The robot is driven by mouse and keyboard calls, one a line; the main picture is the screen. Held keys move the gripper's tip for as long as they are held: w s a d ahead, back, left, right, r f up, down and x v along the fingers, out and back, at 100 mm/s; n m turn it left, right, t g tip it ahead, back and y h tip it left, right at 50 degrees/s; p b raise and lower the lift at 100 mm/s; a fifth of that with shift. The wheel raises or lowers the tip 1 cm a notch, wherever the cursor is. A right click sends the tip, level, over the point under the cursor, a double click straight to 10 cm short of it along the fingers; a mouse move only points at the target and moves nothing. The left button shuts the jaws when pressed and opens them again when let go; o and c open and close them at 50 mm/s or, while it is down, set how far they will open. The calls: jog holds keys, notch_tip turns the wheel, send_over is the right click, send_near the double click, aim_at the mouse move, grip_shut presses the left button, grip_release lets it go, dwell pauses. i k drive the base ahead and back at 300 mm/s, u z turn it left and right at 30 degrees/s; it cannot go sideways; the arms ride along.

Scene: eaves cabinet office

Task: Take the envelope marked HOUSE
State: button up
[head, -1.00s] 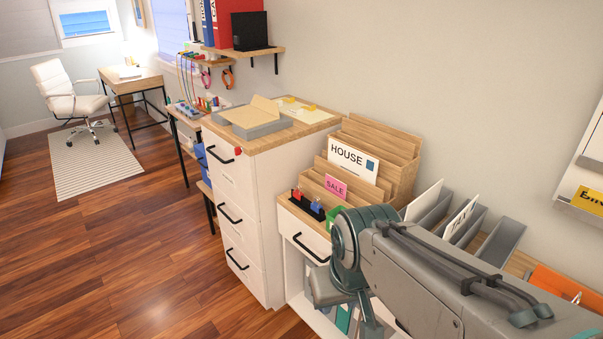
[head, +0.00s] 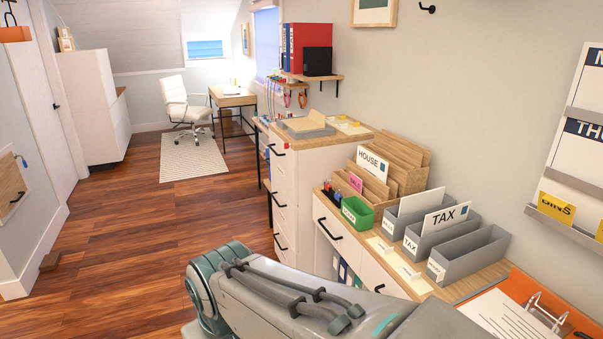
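The white envelope marked HOUSE (head: 371,163) stands upright in a stepped wooden sorter (head: 408,178) on the cabinet top, right of the middle in the head view. A small blue square shows at its right side. A pink SALE card (head: 355,182) stands in the sorter's front slot. Another white envelope, marked TAX (head: 444,217), stands in a grey bin nearer to me. My arm crosses the bottom of the view, in front of the cabinet. My gripper is not in view.
Grey bins (head: 470,258) stand in a row right of a green tray (head: 357,213). A taller white drawer cabinet (head: 311,156) stands behind the sorter. An orange folder with paper (head: 520,303) lies at lower right.

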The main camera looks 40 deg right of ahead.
aim_at(373, 165)
jog(key=i, duration=1)
jog(key=z, duration=0.5)
jog(key=i, duration=1.25)
jog(key=z, duration=1.65)
jog(key=i, duration=0.65)
jog(key=z, duration=0.7)
jog(key=i, duration=0.45)
jog(key=u, duration=0.05)
